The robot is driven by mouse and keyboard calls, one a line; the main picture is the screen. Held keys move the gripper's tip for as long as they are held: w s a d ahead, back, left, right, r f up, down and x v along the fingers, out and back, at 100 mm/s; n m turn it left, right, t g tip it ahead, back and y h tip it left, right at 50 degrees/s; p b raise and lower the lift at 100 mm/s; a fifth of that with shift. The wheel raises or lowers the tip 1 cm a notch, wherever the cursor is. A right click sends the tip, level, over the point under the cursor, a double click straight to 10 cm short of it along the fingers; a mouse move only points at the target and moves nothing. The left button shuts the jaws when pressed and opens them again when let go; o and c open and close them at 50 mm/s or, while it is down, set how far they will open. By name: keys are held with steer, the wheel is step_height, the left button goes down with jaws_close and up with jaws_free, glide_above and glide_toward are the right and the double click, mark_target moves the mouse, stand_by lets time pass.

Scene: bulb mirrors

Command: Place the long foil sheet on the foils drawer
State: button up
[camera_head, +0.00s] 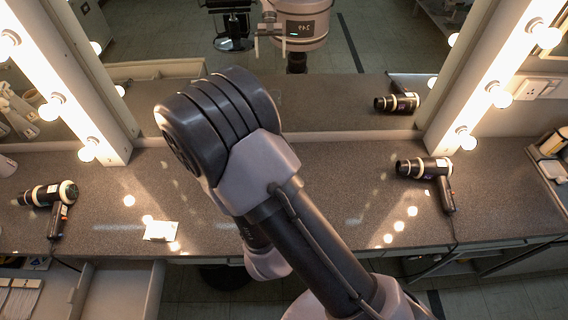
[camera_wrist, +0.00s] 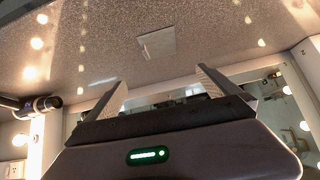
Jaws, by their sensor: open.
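A pale, shiny foil sheet (camera_head: 160,231) lies flat on the speckled counter near its front edge, left of my arm in the head view. It also shows in the wrist view (camera_wrist: 156,42), beyond my fingertips and apart from them. My gripper (camera_wrist: 160,86) is open and empty, its two fingers spread wide. In the head view my arm hides the gripper's fingers. An open drawer (camera_head: 152,292) sticks out below the counter at the lower left and looks empty where visible. Left of it, a compartment with white strips (camera_head: 18,298) is partly cut off; I cannot tell which is the foils drawer.
A hair dryer (camera_head: 50,198) lies at the counter's left and another (camera_head: 428,171) at its right, with cords over the front edge. A mirror with lit bulbs (camera_head: 88,150) stands behind.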

steer(key=b+x, duration=0.2)
steer(key=b, duration=0.3)
steer(key=b+x, duration=0.3)
steer(key=b, duration=0.3)
steer(key=b+x, duration=0.3)
steer(key=b, duration=0.2)
steer(key=shift+s+a+f+b, duration=0.1)
steer(key=shift+s+f+b, duration=0.25)
steer(key=shift+f, duration=0.1)
steer(key=b+x, duration=0.2)
steer(key=x, duration=0.3)
steer(key=b+x, duration=0.2)
steer(key=x, duration=0.2)
steer(key=shift+w+a+f, duration=0.2)
steer(key=shift+w+f, duration=0.05)
steer(key=shift+w, duration=0.05)
steer(key=shift+s+r, duration=0.1)
